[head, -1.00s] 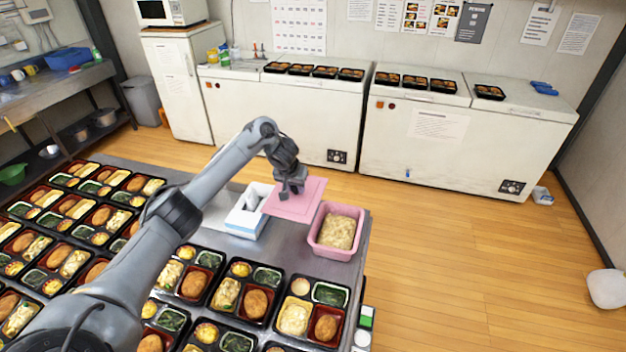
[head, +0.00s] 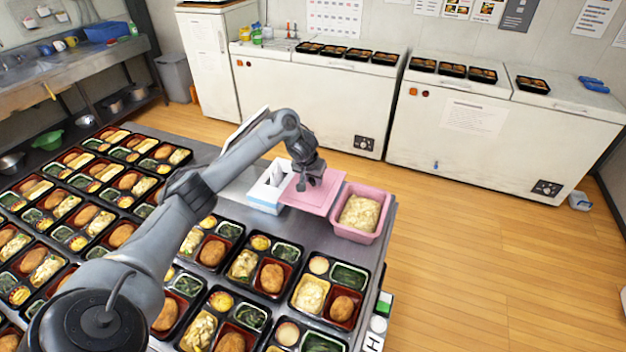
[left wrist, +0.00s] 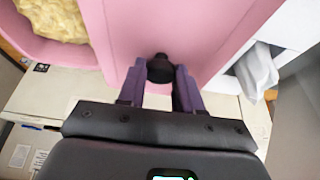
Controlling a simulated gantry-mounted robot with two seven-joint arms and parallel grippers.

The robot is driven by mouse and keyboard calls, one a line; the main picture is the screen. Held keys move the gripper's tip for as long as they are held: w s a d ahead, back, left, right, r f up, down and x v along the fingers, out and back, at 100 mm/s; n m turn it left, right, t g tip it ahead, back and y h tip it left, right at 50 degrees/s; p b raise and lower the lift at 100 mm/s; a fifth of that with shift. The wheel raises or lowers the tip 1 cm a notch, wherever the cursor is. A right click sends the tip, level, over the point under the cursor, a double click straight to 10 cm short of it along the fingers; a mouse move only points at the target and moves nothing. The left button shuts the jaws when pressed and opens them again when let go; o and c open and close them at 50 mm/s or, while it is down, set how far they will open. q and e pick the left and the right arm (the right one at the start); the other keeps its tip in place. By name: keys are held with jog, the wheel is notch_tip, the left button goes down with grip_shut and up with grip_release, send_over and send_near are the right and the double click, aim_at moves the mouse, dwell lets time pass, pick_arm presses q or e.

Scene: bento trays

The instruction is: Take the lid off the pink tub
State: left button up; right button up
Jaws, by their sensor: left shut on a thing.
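The pink tub (head: 368,236) stands at the far right corner of the steel table, uncovered, with pale chunky food (head: 360,213) in it. The flat pink lid (head: 322,198) is off to the tub's left, beside the white-and-blue box. My left gripper (head: 304,183) is over the lid and shut on its dark knob. In the left wrist view the fingers (left wrist: 160,80) close on the knob (left wrist: 160,67), with the lid (left wrist: 178,28) spread beyond them and the tub's food at upper left. Whether the lid touches the table is hidden. My right gripper is not in view.
The white-and-blue box (head: 266,189) with tissue-like paper stands left of the lid, partly overlapped by it. Rows of filled bento trays (head: 325,293) cover the near and left table. White freezers (head: 320,95) stand beyond a clear floor.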

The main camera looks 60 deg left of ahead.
aim_at(312, 189)
pick_arm(q)
jog(key=shift+f+b, duration=0.75)
jog(key=shift+f, duration=0.15)
jog(key=shift+f+b, duration=0.45)
jog(key=shift+f, duration=2.2)
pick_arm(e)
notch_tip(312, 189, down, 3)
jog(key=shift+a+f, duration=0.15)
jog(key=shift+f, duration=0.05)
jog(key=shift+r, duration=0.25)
pick_arm(q)
jog(key=shift+r+p, duration=0.1)
jog(key=shift+p, duration=0.55)
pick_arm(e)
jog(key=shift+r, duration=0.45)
pick_arm(q)
jog(key=shift+f, duration=0.4)
jog(key=shift+f, duration=0.45)
